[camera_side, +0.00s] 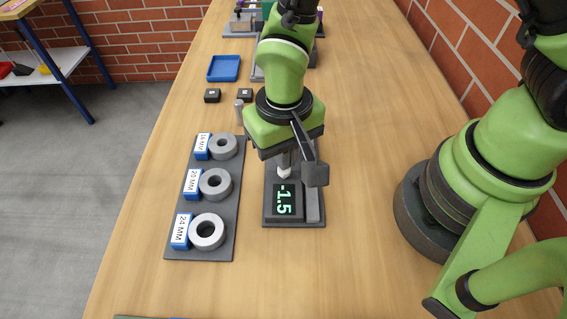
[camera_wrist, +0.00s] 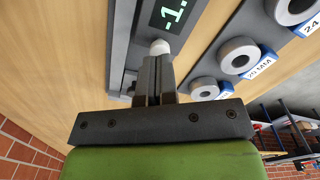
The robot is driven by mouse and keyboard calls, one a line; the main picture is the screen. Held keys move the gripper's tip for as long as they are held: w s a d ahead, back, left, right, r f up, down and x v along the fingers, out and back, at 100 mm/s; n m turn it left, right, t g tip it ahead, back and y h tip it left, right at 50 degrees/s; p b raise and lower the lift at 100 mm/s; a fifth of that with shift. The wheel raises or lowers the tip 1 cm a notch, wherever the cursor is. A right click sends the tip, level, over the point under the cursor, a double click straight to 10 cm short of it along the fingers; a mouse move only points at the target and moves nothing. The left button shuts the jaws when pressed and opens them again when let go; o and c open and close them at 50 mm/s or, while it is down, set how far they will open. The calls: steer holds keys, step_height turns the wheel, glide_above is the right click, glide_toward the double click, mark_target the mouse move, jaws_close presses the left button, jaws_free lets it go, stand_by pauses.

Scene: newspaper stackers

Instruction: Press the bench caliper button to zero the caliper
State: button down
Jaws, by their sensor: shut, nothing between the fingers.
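The bench caliper (camera_side: 313,208) lies on the wooden table, and its display (camera_side: 285,201) reads -1.5. It also shows at the top of the wrist view (camera_wrist: 121,45). A white round button (camera_side: 284,172) sits just beside the display. My gripper (camera_side: 284,160) is above the caliper, pointing down, with shut fingers. In the wrist view the fingertips (camera_wrist: 154,62) are right at the white button (camera_wrist: 160,46) and partly cover it. I cannot tell whether they touch it. The rest of the caliper beyond the button is hidden behind my gripper.
A grey board (camera_side: 222,246) left of the caliper holds three metal rings with blue labels, 16, 20 and 24 MM. A blue tray (camera_side: 224,68), small black blocks (camera_side: 212,95) and a metal cylinder (camera_side: 239,112) stand farther back. The table right of the caliper is clear.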

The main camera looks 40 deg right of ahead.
steer(key=shift+f, duration=1)
steer(key=shift+r, duration=3.05)
steer(key=shift+d+r, duration=0.15)
steer(key=shift+r, duration=0.15)
steer(key=s+d+r+t+y, duration=0.1)
steer(key=s+d+r+t, duration=0.2)
steer(key=d+r, duration=0.3)
steer(key=s+d+r+m+t+y, duration=0.1)
steer(key=s+d+r+t, duration=0.3)
steer(key=r, duration=1)
steer(key=shift+s+d+r, duration=0.15)
steer(key=shift+s+d, duration=0.8)
steer(key=shift+s, duration=0.1)
